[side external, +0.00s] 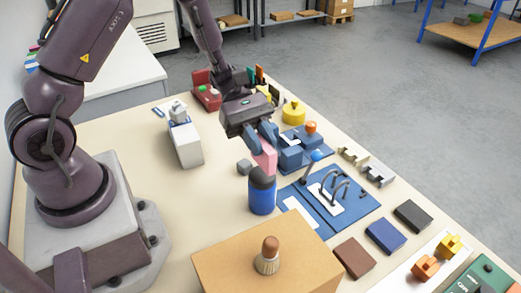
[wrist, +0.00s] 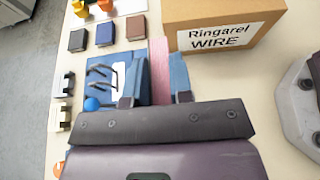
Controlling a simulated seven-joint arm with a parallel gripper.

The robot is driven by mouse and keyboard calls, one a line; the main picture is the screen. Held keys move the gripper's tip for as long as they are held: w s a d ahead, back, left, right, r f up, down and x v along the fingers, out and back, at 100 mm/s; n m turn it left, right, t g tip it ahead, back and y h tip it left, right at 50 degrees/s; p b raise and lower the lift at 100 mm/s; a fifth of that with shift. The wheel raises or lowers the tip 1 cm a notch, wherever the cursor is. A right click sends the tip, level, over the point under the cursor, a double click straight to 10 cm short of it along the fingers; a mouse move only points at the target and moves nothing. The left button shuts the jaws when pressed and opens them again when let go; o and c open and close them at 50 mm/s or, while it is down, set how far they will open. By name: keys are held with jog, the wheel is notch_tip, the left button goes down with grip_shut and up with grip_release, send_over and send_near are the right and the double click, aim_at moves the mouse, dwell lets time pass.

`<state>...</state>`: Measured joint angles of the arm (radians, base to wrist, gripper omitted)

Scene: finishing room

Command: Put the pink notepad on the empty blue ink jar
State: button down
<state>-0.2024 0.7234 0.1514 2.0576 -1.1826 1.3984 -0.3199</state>
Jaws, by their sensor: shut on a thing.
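My gripper (side external: 265,145) has blue fingers and is shut on the pink notepad (side external: 266,158), which is held upright on edge. In the wrist view the notepad (wrist: 160,70) shows as a pink strip between the two fingers (wrist: 160,88). A blue cylinder with a dark rounded top (side external: 262,197), which looks like the blue ink jar, stands upright on the table just in front of the notepad in the side view. Its top overlaps the notepad's lower edge there; I cannot tell whether they touch. I cannot make out the jar in the wrist view.
A cardboard box (side external: 225,265) with a brush (side external: 268,258) on it stands near the jar. A blue board with hooks (side external: 345,215) lies to the right. Bare table lies left of the jar.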

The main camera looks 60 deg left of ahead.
jog(key=shift+f, duration=1.3)
jog(key=shift+s, duration=0.1)
jog(key=c, duration=1)
grip_release()
jog(key=shift+f, duration=0.1)
